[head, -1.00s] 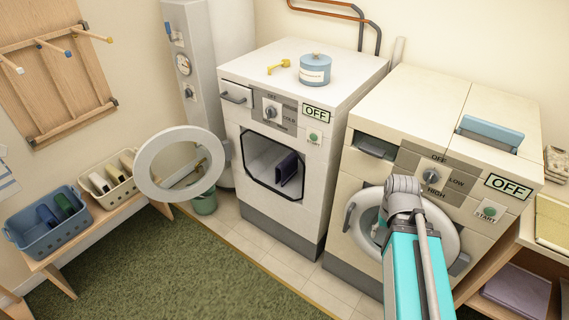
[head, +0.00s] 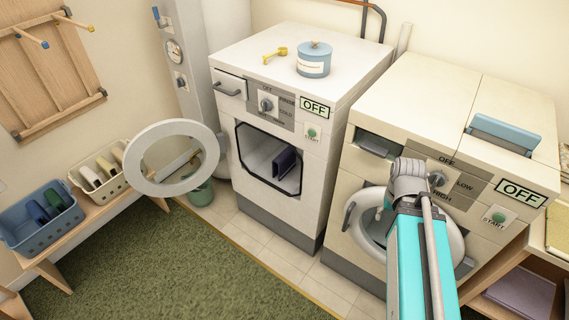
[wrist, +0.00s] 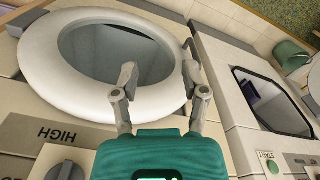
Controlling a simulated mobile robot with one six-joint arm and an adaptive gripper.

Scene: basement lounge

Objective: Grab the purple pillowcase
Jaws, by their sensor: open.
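A dark purple folded cloth (head: 285,163), which looks like the pillowcase, stands inside the open square opening of the left machine (head: 290,110). A purple patch of it shows in the wrist view (wrist: 248,92) through that opening. My gripper (wrist: 160,62) is open and empty, with its two fingers apart in front of the right machine's round door (wrist: 40,50). The fingers overlap the door's rim and glass in the wrist view; I cannot tell whether they touch. In the head view my arm hides most of the gripper.
The left machine's round door (head: 140,180) swings out leftward. A green bucket (head: 201,192) stands behind it. Two baskets (head: 35,245) sit on a bench at left. Folded lilac cloth (head: 522,293) lies on a low shelf at right. Green carpet (head: 150,265) is clear in front.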

